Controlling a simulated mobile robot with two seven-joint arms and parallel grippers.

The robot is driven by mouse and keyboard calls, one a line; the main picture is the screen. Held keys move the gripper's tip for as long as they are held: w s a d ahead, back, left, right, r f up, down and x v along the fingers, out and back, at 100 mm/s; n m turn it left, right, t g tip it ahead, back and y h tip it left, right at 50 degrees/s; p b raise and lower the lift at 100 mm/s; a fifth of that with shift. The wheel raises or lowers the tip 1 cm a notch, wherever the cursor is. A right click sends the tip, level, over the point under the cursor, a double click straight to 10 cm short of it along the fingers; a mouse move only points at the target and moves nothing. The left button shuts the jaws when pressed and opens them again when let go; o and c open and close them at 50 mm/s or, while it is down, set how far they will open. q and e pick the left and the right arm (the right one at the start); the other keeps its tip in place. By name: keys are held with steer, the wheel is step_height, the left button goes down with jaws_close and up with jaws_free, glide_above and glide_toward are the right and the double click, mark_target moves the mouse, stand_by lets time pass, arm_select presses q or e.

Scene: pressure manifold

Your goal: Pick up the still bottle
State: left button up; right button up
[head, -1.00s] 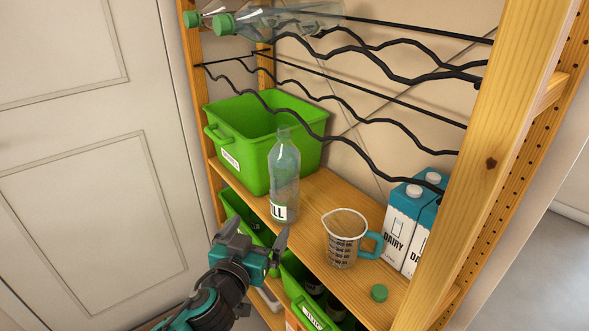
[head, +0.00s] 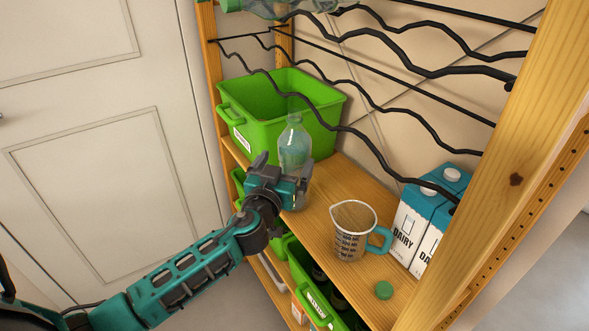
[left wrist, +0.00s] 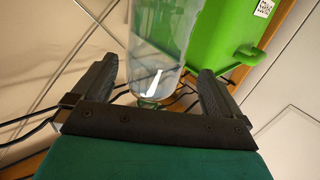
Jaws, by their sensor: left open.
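The still bottle (head: 295,143) is clear and stands upright on the wooden shelf, in front of the green bin. My left gripper (head: 283,172) is open in front of the bottle and hides its lower part and label in the head view. In the left wrist view the bottle (left wrist: 160,45) lies between the two spread fingers of my left gripper (left wrist: 157,85), with gaps on both sides. I cannot tell how deep it is between them. My right gripper is not in view.
A green bin (head: 285,110) stands behind the bottle. Wavy black rack wires (head: 390,122) cross above. Lower green bins (head: 315,293) hold dark bottles.

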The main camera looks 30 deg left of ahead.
arm_select(q)
steer(key=shift+w+a+f+p, duration=0.1)
steer(key=shift+w+p, duration=0.1)
steer(key=shift+w, duration=1.1)
steer(key=shift+w+a+p, duration=0.1)
steer(key=shift+w+p, duration=0.05)
steer(key=shift+w, duration=1.15)
steer(key=shift+c, duration=0.2)
jaws_close()
